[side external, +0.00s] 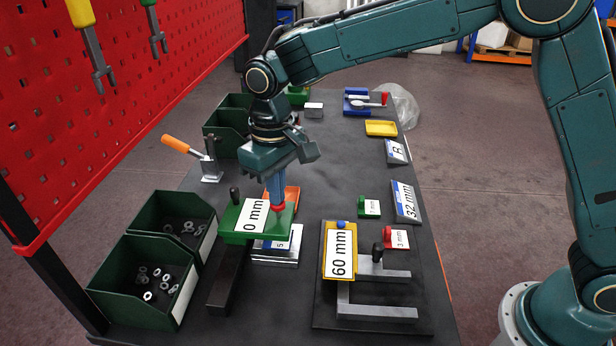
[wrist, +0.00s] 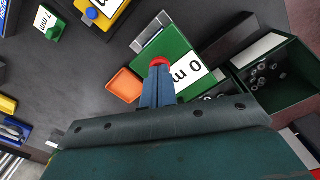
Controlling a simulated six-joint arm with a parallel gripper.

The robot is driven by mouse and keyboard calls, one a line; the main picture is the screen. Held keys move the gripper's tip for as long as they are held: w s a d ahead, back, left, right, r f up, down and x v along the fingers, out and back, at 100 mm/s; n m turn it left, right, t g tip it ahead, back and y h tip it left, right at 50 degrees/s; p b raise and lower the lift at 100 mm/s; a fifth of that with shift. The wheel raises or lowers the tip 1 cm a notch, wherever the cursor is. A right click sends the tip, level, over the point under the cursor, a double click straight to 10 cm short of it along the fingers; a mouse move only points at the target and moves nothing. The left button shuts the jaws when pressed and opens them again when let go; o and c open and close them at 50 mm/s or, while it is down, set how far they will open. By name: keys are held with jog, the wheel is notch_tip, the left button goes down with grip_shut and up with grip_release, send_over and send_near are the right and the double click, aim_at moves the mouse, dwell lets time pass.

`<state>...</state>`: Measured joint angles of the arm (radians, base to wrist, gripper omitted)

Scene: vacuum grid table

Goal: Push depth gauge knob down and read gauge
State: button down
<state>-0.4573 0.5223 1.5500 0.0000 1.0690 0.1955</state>
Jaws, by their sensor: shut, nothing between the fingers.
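A yellow gauge reading "60 mm" (side external: 340,252) with a blue knob stands to the right. Green bins (side external: 130,285) with nuts stand at left. An orange tray (side external: 292,194) lies behind the gauge. An orange-handled clamp (side external: 210,168) stands at back left. The table's centre-back is clear.

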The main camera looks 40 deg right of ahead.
jog(key=shift+r, duration=3.5)
jog(key=s+d+r+m+t, duration=0.1)
jog(key=s+d+r, duration=0.3)
jog(key=s+d, duration=0.25)
jog(key=s+d+r+t, duration=0.2)
jog(key=s+d+r, duration=0.25)
jog(key=d, duration=0.35)
jog(key=s+d+f+m+t, duration=0.1)
jog(key=s+d+f, duration=0.1)
jog(key=s, duration=0.6)
jog(key=s+d+f+m+t, duration=0.1)
jog(key=s+d+f, duration=0.2)
jog(key=s+d, duration=0.2)
jog(key=s, duration=0.2)
jog(key=shift+s+d+t, duration=0.2)
jog(key=shift+s+t, duration=0.1)
jog(key=shift+s, duration=0.1)
